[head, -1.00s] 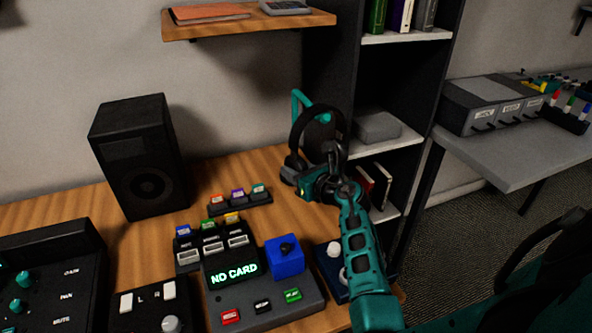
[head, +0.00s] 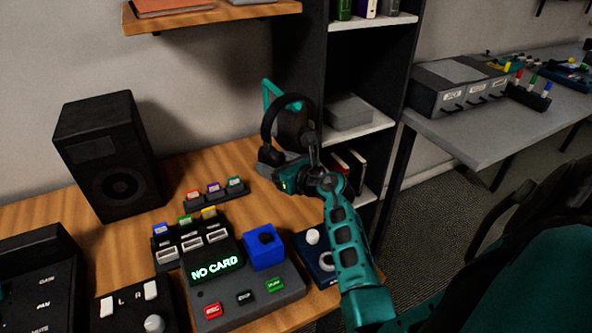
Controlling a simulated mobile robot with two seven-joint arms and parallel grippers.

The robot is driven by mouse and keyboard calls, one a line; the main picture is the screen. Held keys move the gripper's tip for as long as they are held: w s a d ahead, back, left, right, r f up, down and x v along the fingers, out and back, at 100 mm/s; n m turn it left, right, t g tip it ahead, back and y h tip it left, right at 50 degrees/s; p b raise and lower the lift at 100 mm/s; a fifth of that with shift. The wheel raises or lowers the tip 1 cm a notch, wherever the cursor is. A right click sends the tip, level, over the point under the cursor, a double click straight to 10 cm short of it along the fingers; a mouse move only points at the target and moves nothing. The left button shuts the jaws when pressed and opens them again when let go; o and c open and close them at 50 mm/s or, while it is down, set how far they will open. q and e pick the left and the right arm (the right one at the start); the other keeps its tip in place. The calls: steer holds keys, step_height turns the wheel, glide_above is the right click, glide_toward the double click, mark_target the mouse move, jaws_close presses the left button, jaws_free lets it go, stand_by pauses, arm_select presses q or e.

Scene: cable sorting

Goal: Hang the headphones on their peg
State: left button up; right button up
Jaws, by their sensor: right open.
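The black headphones (head: 267,128) are upright at the back right of the wooden desk, with the headband at the top. A teal stand with a peg arm (head: 271,95) rises right behind them. The headband is just below the teal arm; I cannot tell whether it rests on it. My right gripper (head: 281,181) is open at the lower part of the headphones, close to the ear cup. The wrist hides part of the headphones and the stand's base. My left gripper is not in view.
A black speaker (head: 110,155) stands at the back left. A console with a NO CARD display (head: 214,268) and a blue block (head: 264,249) are in front. A dark shelf unit (head: 312,60) is behind my right arm. A wall shelf (head: 210,13) hangs above.

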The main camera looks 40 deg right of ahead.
steer(key=v, duration=1)
steer(key=shift+s, duration=0.35)
steer(key=shift+r, duration=0.1)
